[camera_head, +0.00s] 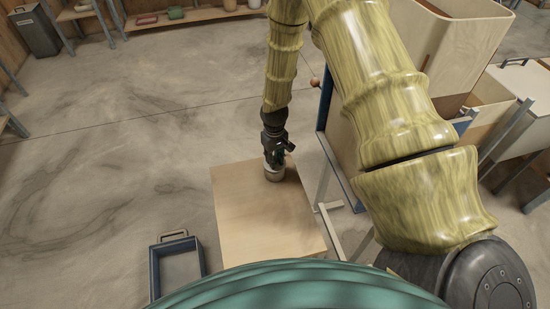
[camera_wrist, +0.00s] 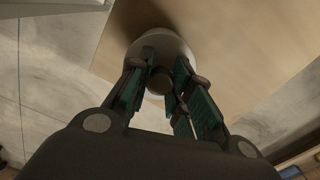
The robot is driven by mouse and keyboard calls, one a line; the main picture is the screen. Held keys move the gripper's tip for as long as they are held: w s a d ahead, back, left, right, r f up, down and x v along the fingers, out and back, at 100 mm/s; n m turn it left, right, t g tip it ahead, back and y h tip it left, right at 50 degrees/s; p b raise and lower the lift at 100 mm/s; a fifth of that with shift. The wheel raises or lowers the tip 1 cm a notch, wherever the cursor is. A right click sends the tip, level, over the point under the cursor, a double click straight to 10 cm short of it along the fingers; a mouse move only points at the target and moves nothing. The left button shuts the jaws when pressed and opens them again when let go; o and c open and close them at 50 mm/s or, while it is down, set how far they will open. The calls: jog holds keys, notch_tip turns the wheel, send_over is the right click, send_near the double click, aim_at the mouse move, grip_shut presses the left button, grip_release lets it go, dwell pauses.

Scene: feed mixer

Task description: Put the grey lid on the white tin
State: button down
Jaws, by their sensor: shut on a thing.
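My gripper (camera_wrist: 161,76) points down over the wooden table and is shut on the knob of the grey lid (camera_wrist: 160,82), which shows between the green finger pads in the wrist view. A pale round rim (camera_wrist: 172,43) shows around and beyond the fingertips. In the head view my gripper (camera_head: 275,152) is right above the white tin (camera_head: 273,174), which stands upright near the table's far edge. The lid is mostly hidden by the gripper there. I cannot tell whether the lid touches the tin's rim or is seated level.
The wooden table top (camera_head: 258,215) is otherwise clear. A blue-edged tray (camera_head: 178,265) lies on the floor to its left. A blue-edged panel and frame (camera_head: 338,150) stand close on the right, with wooden bins (camera_head: 455,45) beyond. The floor at left is open.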

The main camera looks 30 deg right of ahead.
dwell(0.4)
jog(key=c, duration=0.8)
grip_release()
jog(key=shift+r, duration=0.2)
jog(key=shift+r+p, duration=3)
jog(key=shift+r, duration=1.35)
